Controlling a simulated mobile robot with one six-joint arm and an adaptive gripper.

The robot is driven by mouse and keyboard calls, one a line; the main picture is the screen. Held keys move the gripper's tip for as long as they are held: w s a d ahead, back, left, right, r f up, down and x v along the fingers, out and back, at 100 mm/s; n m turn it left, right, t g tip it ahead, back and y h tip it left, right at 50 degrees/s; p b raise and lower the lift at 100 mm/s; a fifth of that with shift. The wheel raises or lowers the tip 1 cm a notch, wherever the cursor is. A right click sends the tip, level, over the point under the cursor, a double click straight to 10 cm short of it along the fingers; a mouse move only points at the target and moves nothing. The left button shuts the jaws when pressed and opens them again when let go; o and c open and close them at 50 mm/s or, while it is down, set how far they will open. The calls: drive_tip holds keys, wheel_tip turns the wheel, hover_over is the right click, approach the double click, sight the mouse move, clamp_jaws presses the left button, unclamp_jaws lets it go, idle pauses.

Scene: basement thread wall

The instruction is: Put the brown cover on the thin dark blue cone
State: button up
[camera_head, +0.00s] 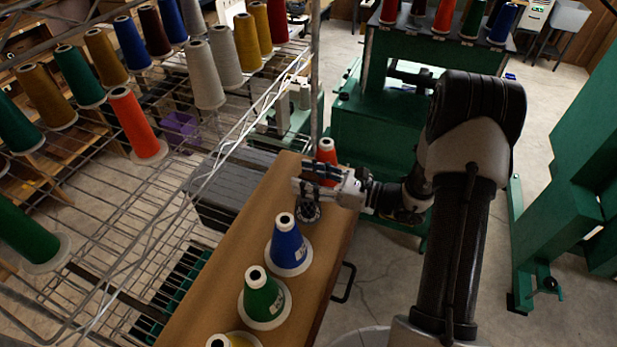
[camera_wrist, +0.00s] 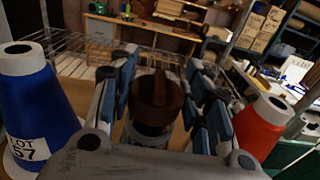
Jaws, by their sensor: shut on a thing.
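My gripper (camera_head: 312,186) reaches in level from the right, low over the wooden bench top. In the wrist view its blue-padded fingers (camera_wrist: 157,95) are closed on the brown cover (camera_wrist: 155,97), a round dark-brown piece with a raised ridge on top. In the head view the cover is hard to make out. A dark piece with a round base (camera_head: 308,212) stands on the bench right under the gripper; it appears to be the thin dark blue cone, mostly hidden by the fingers. I cannot tell whether the cover touches it.
A wide blue cone (camera_head: 287,247), also in the wrist view (camera_wrist: 32,110), stands nearby. A green cone (camera_head: 262,300) and a yellow one (camera_head: 225,341) stand nearer the camera. A red cone (camera_head: 327,152) is close behind my gripper. A wire rack (camera_head: 110,215) with several cones is left.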

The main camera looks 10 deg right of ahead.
drive_tip(key=shift+f, duration=0.15)
drive_tip(key=shift+f+b, duration=0.3)
drive_tip(key=o, duration=0.8)
drive_tip(key=shift+r, duration=0.1)
drive_tip(key=shift+c, duration=0.2)
drive_tip(key=v, duration=1.2)
